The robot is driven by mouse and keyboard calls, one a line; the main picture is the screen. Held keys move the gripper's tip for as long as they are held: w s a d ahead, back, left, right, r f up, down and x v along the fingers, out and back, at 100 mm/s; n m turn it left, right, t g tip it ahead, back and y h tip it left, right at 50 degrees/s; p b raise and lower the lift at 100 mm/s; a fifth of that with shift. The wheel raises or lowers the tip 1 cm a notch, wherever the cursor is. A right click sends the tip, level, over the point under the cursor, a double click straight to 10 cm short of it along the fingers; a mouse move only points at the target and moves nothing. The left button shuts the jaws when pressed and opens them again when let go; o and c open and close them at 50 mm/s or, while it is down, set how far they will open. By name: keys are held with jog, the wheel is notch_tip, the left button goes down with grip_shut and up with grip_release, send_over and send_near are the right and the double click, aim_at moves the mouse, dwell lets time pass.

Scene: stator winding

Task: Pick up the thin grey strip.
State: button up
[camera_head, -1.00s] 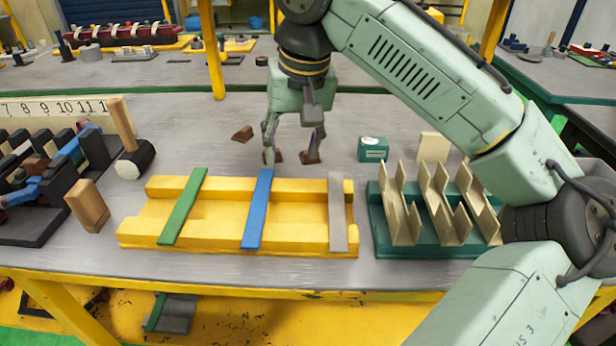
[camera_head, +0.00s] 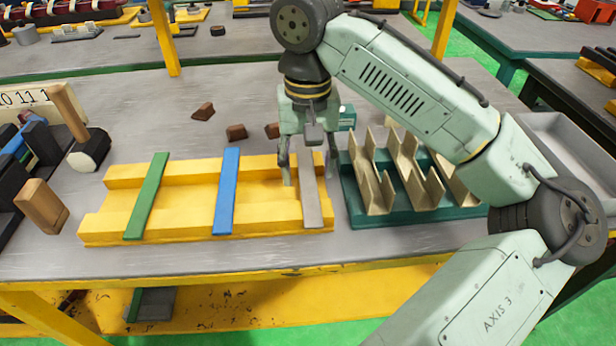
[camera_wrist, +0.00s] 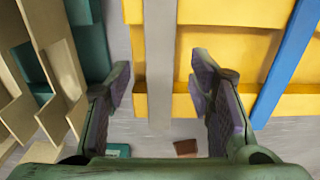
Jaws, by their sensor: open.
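The thin grey strip (camera_head: 311,198) lies across the right end of the yellow tray (camera_head: 185,203), its far end partly behind my gripper. My gripper (camera_head: 308,180) is open and empty above the strip's far part, with one finger to each side of it. Whether the fingers reach down to the strip's level is hard to tell.
A blue strip (camera_head: 227,190) and a green strip (camera_head: 147,196) lie across the same tray. A green rack with beige folded pieces (camera_head: 372,180) stands close to the right. Brown blocks (camera_head: 236,132) lie behind the tray. A mallet (camera_head: 88,150) stands at left.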

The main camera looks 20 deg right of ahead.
jog(key=shift+f, duration=0.6)
jog(key=shift+c, duration=0.5)
jog(key=c, duration=1)
jog(key=shift+r, duration=0.1)
